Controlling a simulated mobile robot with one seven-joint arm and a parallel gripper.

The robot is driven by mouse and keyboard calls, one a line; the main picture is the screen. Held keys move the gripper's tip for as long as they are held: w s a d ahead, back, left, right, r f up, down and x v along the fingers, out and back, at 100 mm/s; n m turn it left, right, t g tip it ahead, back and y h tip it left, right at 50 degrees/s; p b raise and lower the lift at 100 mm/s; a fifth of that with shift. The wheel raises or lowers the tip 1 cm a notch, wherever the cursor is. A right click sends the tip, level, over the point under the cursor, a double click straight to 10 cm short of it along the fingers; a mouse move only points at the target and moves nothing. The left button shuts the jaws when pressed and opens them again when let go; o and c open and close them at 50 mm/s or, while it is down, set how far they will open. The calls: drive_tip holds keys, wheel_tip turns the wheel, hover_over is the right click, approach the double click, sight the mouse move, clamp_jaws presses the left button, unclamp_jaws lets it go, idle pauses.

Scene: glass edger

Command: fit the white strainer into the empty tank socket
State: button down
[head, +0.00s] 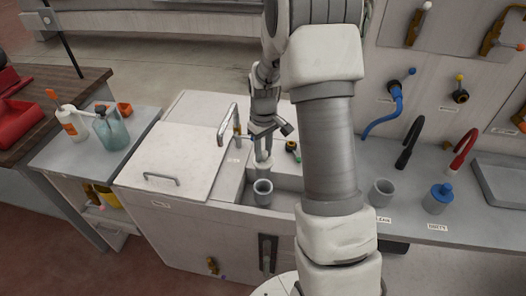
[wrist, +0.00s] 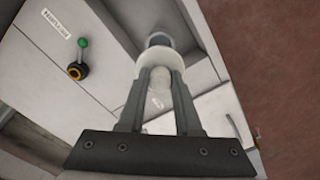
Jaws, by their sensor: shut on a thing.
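My gripper (wrist: 161,75) is shut on the white strainer (wrist: 158,95), with one finger on each side of its pale body. The strainer's wider white rim (wrist: 150,62) lies beyond the fingertips. Past it, the grey round tank socket (wrist: 159,40) is partly covered by the strainer. In the head view my gripper (head: 263,150) points down over the open tank, and the grey socket (head: 263,189) stands just below and in front, its dark opening showing. I cannot tell whether the strainer touches the socket.
The tank lid (head: 175,150) lies to the left, and a bent metal tap (head: 230,120) stands close to my gripper. A green-tipped valve (wrist: 80,58) sits on the panel nearby. On the right counter are a grey cup (head: 382,193) and a blue strainer (head: 441,192).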

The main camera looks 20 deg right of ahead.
drive_tip(key=shift+f+b, duration=2.3)
drive_tip(key=shift+f, duration=0.75)
wheel_tip(320, 180, down, 6)
drive_tip(key=b, duration=0.5)
drive_tip(key=shift+f, duration=0.25)
idle(1.1)
drive_tip(key=c, duration=0.5)
unclamp_jaws()
drive_tip(key=shift+r, duration=0.15)
drive_tip(key=p, duration=0.2)
approach(263, 165)
drive_tip(key=shift+w+d+f, duration=0.25)
drive_tip(key=shift+w+f, duration=0.15)
drive_tip(key=shift+w, duration=0.1)
drive_tip(key=shift+w+d+f, duration=0.2)
drive_tip(key=shift+w+f, duration=0.2)
drive_tip(key=shift+w, duration=0.05)
